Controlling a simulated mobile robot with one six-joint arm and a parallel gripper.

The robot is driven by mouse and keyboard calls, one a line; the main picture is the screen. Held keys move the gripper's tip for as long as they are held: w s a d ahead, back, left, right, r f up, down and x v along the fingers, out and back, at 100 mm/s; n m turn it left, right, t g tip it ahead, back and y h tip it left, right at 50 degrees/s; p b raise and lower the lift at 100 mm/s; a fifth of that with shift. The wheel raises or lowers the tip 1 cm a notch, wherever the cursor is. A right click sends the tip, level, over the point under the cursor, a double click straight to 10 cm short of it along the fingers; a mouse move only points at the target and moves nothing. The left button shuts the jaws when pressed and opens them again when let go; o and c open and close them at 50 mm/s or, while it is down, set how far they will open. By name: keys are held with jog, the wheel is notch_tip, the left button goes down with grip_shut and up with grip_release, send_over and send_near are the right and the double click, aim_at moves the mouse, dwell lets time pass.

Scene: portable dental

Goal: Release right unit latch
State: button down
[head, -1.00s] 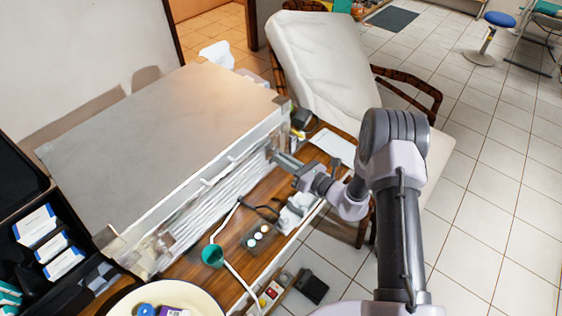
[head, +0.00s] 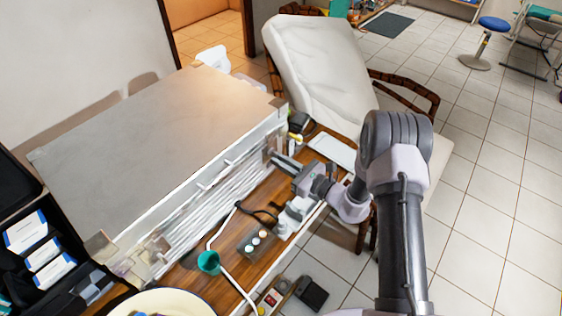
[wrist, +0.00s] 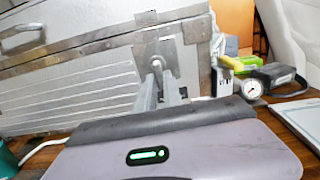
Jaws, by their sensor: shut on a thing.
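The unit is a large silver-white case (head: 150,125) with a flat top, standing on a wooden desk. Its right latch (wrist: 166,50) is a metal plate with a catch on the front face near the right corner. My gripper (head: 274,158) reaches the case front from the right. In the wrist view my gripper (wrist: 158,78) has its two fingers close together on the latch's small catch. The fingertips hide part of the catch, so I cannot tell whether it is fastened or loose. A metal handle (wrist: 22,38) shows farther left on the case front.
A green cup (head: 208,262), a cream bowl (head: 180,299) and small jars (head: 255,240) are on the desk in front of the case. A pressure gauge (wrist: 250,88) and a flat white tablet (head: 332,151) lie right of the gripper. A white chair (head: 320,70) stands behind.

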jog(key=c, duration=1.5)
grip_release()
jog(key=p+v, duration=0.4)
jog(key=v, duration=1.3)
jog(key=shift+s+d, duration=0.2)
